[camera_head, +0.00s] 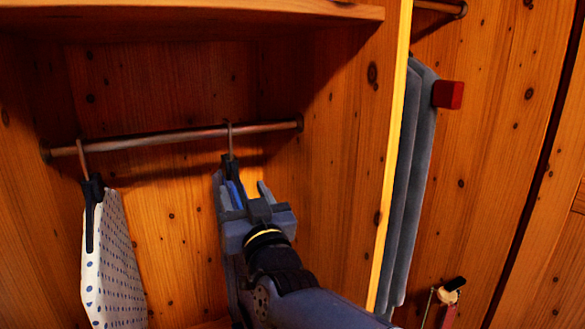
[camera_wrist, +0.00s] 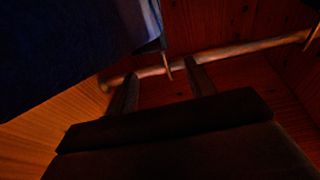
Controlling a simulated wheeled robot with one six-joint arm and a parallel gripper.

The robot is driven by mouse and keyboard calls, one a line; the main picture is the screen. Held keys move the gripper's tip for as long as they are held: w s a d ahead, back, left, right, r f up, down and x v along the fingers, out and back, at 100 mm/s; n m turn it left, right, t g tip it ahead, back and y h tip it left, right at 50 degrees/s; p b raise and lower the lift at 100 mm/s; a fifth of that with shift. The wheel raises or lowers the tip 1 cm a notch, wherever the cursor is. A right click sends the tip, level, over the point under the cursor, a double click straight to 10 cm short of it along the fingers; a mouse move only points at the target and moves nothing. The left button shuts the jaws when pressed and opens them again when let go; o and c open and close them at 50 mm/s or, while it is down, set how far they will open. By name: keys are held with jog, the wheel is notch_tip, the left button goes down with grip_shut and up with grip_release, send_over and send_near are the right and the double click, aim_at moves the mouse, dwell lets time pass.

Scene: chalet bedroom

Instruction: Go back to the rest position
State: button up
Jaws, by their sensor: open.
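My gripper (camera_head: 249,190) is inside the wooden wardrobe, just below the metal rail (camera_head: 170,140). A hanger hook (camera_head: 231,140) hangs on the rail right above my gripper. Dark blue cloth (camera_wrist: 70,50) fills the upper left of the wrist view, close beside the fingers. In the head view my gripper and arm hide most of what hangs from that hook. I cannot tell whether the gripper touches it.
A white garment with blue dots (camera_head: 112,260) hangs at the left of the rail. A wooden shelf (camera_head: 190,14) is above. A wooden divider (camera_head: 393,160) stands at the right, with grey-blue cloth (camera_head: 412,180) beyond it. A red block (camera_head: 448,94) sticks out there.

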aim_at(232, 160)
jog(key=p+x, duration=0.3)
jog(key=x, duration=0.7)
jog(key=shift+w+r+p, duration=0.15)
jog(key=shift+r+p, duration=0.05)
jog(key=shift+p, duration=0.3)
jog(key=shift+r, duration=0.25)
